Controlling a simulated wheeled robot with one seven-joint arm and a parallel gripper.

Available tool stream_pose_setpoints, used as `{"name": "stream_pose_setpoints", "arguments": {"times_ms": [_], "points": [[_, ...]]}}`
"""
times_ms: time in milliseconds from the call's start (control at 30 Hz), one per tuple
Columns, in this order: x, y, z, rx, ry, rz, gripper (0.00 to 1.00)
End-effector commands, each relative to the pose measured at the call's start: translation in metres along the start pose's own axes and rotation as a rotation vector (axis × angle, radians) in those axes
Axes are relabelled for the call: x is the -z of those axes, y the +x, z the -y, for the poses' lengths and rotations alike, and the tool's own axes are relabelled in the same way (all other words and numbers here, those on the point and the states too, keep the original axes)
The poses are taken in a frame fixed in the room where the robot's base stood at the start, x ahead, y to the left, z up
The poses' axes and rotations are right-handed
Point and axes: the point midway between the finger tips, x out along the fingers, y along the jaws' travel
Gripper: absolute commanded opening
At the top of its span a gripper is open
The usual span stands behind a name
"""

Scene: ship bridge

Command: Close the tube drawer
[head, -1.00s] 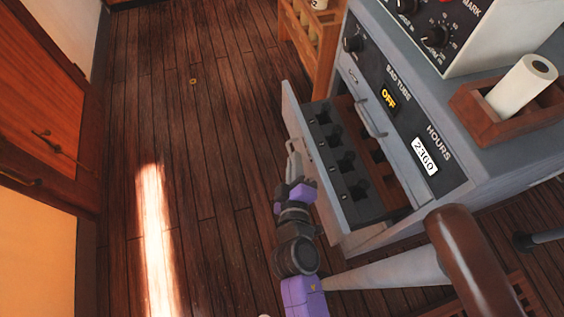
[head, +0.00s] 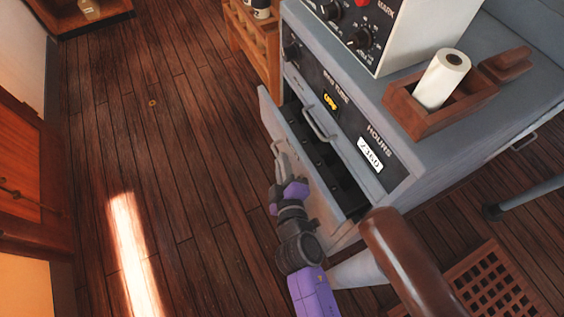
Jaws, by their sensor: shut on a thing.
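The tube drawer (head: 295,150) is a grey drawer in the grey cabinet (head: 440,165). It stands partly open, and a strip of its dark slotted inside shows behind the front panel. My gripper (head: 279,152) is at the outer face of the drawer front, shut on the drawer. The exact spot it grips is hidden by the fingers.
Above the drawer is a panel with an hours counter (head: 370,155) and a metal handle (head: 320,127). A brown padded armrest (head: 405,255) stands close to the right of my arm. A wooden rack (head: 252,42) stands behind the cabinet.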

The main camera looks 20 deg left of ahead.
Motion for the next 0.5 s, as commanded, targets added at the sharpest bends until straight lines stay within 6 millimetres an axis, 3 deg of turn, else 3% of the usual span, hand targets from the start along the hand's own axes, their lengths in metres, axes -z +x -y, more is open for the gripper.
{"name": "stream_pose_setpoints", "arguments": {"times_ms": [133, 167, 200, 500], "points": [[-0.0027, -0.0006, 0.0015, 0.002, 0.0, 0.006, 0.0], [-0.0027, -0.0006, 0.0015, 0.002, 0.0, 0.005, 0.15], [-0.0025, -0.0006, 0.0014, 0.002, 0.0, 0.005, 0.18], [-0.0007, -0.0014, 0.0007, 0.001, 0.0, 0.002, 0.18]]}}
